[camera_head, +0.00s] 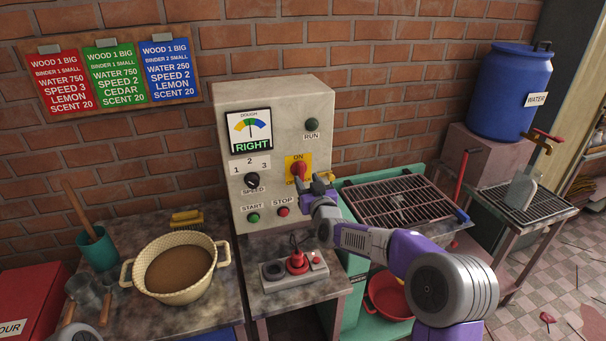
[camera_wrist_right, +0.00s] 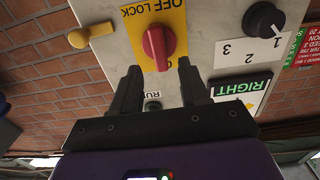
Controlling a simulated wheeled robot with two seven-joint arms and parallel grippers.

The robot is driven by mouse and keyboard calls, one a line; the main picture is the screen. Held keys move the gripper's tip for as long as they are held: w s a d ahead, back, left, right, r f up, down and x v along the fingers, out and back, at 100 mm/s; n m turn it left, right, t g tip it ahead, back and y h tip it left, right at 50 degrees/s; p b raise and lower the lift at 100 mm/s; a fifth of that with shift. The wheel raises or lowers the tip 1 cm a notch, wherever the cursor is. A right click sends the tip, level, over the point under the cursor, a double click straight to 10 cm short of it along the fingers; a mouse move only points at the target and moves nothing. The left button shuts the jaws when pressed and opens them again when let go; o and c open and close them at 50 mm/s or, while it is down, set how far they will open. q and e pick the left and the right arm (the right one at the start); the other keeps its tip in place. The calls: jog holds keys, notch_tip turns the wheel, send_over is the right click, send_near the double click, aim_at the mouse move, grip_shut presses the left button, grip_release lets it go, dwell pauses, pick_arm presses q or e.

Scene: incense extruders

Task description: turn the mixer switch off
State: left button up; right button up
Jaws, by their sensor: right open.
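The mixer's control box (camera_head: 276,112) stands against the brick wall. Its red rotary switch (camera_head: 299,169) sits on a yellow plate (camera_head: 292,160) marked ON at the top. In the right wrist view the red switch (camera_wrist_right: 158,42) is seen upside down, with OFF LOCK on the far side of the plate (camera_wrist_right: 145,20). The switch's grip bar lies roughly along the line between the ON and OFF marks. My right gripper (camera_head: 310,187) is in front of the switch, its fingers (camera_wrist_right: 158,66) open, just short of the knob and roughly lined up with it. My left gripper is not visible.
The speed knob (camera_head: 251,180), start button (camera_head: 253,218), stop button (camera_head: 282,211) and dark RUN lamp (camera_head: 312,125) surround the switch. A yellow-tipped lever (camera_wrist_right: 79,38) sticks out beside the box.

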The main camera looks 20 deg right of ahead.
aim_at(302, 173)
jog(key=shift+w+a, duration=0.1)
jog(key=shift+w, duration=2.05)
jog(key=shift+c, duration=0.4)
jog(key=shift+f, duration=0.1)
grip_shut()
